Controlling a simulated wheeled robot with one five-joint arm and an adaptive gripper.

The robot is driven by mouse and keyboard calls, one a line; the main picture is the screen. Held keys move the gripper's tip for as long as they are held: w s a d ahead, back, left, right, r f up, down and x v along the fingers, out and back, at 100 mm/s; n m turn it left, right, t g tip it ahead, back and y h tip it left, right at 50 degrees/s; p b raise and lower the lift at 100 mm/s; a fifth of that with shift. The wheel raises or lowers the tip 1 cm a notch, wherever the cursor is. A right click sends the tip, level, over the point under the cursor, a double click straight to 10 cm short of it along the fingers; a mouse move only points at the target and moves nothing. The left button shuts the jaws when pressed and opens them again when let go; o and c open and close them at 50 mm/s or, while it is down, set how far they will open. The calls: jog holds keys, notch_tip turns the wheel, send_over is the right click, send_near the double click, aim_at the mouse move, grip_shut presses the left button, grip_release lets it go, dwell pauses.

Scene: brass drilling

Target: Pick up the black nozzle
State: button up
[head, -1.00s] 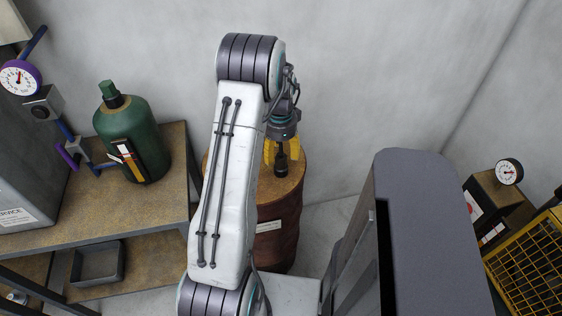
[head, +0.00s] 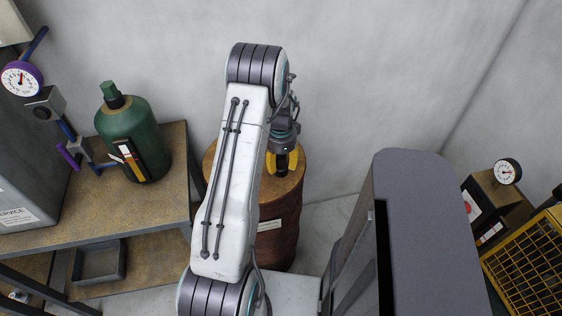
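The black nozzle (head: 281,167) stands upright on top of the rusty brown drum (head: 281,215), behind my arm. My gripper (head: 282,163) points down over it, with its yellow fingers on either side of the nozzle. The fingers look spread apart, with the nozzle between them; whether they touch it is too small to tell. The upper part of the nozzle is hidden by the gripper. My white arm covers the left part of the drum top.
A green bottle (head: 130,125) stands on the workbench (head: 165,205) to the left. A grey cabinet-like block (head: 430,230) rises close on the right. A yellow mesh crate (head: 530,255) and a box with a gauge (head: 508,171) are at far right. The wall is close behind the drum.

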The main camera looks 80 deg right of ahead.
aim_at(284, 157)
grip_shut()
dwell(0.3)
jog(key=shift+r, duration=0.15)
jog(key=shift+r, duration=0.6)
jog(key=r, duration=0.1)
jog(key=s+r+b, duration=0.1)
jog(key=r, duration=0.1)
jog(key=shift+a+r, duration=0.1)
jog(key=shift+a, duration=0.1)
jog(key=s+a+r+b, duration=0.1)
jog(key=s+a+r, duration=0.4)
jog(key=s, duration=0.4)
jog(key=shift+a+r, duration=0.15)
jog(key=shift+r, duration=0.55)
